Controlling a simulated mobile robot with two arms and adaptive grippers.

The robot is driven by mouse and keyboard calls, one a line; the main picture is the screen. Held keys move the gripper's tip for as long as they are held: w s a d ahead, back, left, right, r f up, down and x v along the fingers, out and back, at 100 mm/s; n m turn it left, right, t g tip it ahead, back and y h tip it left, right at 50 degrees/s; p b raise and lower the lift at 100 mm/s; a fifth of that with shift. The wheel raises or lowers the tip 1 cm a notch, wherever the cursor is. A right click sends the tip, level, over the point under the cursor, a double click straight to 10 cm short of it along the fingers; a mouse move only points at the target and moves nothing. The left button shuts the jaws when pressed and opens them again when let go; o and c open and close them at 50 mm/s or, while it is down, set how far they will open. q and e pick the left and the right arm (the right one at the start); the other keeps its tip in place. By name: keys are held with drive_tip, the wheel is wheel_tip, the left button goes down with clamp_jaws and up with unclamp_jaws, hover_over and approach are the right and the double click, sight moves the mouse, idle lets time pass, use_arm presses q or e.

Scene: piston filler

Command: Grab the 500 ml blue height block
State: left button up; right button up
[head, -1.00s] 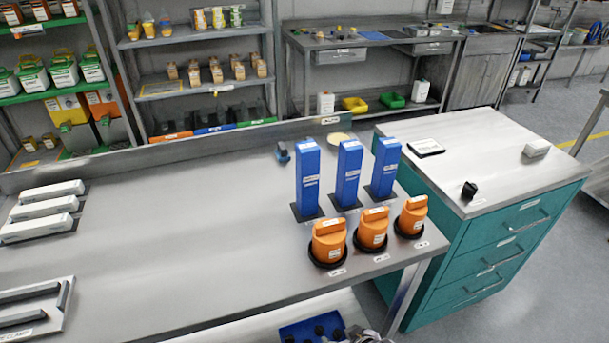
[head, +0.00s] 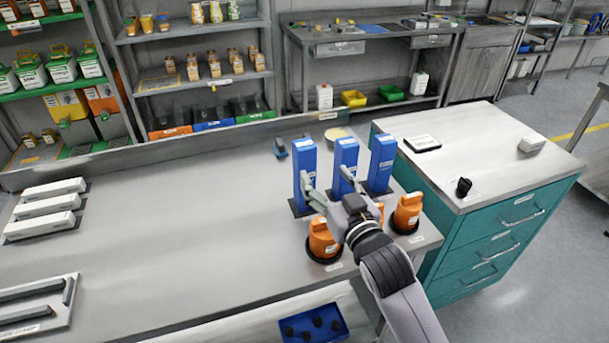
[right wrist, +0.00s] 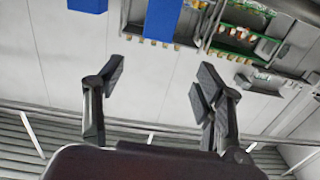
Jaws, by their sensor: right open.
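Three tall blue height blocks stand upright in a row on dark bases near the workbench's right end: the left block (head: 304,160), the middle block (head: 346,156) and the right block (head: 381,162). Their labels are too small to read. My right gripper (head: 326,183) is open and empty, in front of the left and middle blocks. One finger overlaps the left block's lower part, the other the middle block. In the right wrist view, a blue block (right wrist: 162,18) shows beyond the open fingers (right wrist: 160,80), with another (right wrist: 88,5) to the left. My left gripper is out of view.
Orange knobbed parts, the left (head: 322,240) and right (head: 407,212), stand in front of the blocks; my right arm mostly hides the middle one. A teal drawer cabinet (head: 500,235) stands to the right.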

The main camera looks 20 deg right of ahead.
sight(308, 150)
drive_tip(key=w+p, duration=0.1)
drive_tip(key=w, duration=0.3)
drive_tip(key=w+p, duration=0.1)
drive_tip(key=w, duration=0.4)
drive_tip(key=w+p, duration=0.1)
drive_tip(key=w, duration=0.3)
drive_tip(key=shift+w+a+f, duration=0.15)
drive_tip(key=shift+w+f, duration=0.25)
drive_tip(key=shift+w, duration=0.25)
drive_tip(key=shift+s, duration=0.1)
drive_tip(key=shift+c, duration=0.5)
clamp_jaws()
